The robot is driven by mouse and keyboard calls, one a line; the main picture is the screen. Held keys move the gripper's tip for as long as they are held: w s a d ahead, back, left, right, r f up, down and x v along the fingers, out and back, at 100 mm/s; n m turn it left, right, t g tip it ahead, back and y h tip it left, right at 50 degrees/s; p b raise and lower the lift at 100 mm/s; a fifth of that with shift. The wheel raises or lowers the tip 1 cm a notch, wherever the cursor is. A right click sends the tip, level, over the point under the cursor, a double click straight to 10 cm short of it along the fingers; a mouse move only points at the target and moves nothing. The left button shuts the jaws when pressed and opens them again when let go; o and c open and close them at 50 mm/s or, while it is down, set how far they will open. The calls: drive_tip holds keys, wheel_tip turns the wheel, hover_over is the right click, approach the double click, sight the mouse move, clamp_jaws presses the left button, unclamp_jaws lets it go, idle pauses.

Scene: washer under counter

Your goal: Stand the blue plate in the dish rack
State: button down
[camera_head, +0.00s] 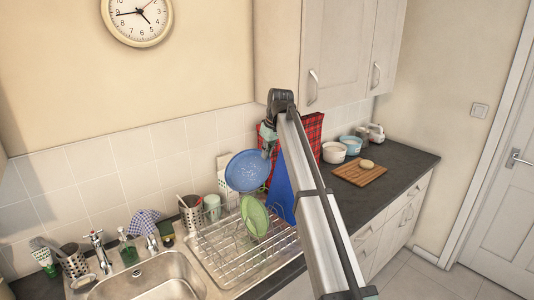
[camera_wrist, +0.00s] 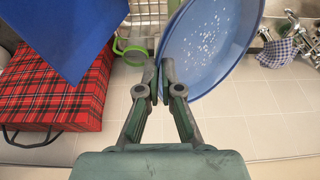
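The blue plate (camera_head: 247,171) is tilted up on edge above the back of the wire dish rack (camera_head: 212,262). My gripper (camera_head: 267,150) is at the plate's upper right rim. In the wrist view, my fingertips (camera_wrist: 160,80) are close together on the rim of the blue plate (camera_wrist: 210,45), which extends to the right. A green plate (camera_head: 254,217) stands in the rack, in front of and below the blue plate. My arm hides the right end of the rack.
The sink (camera_head: 150,280) is to the left. A utensil holder (camera_head: 190,214) stands behind the rack. Bowls (camera_head: 334,153) and a wooden board (camera_head: 358,174) are on the right counter.

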sight(266, 173)
drive_tip(key=shift+s+a+f+b, duration=0.15)
drive_tip(key=shift+f+b, duration=0.25)
drive_tip(key=shift+f, duration=0.5)
wheel_tip(266, 173, down, 16)
drive_tip(key=b, duration=0.6)
idle(0.3)
drive_tip(key=c, duration=1.1)
unclamp_jaws()
drive_tip(key=shift+r, duration=0.2)
drive_tip(key=shift+r+p, duration=1.85)
drive_tip(key=shift+r, duration=2.6)
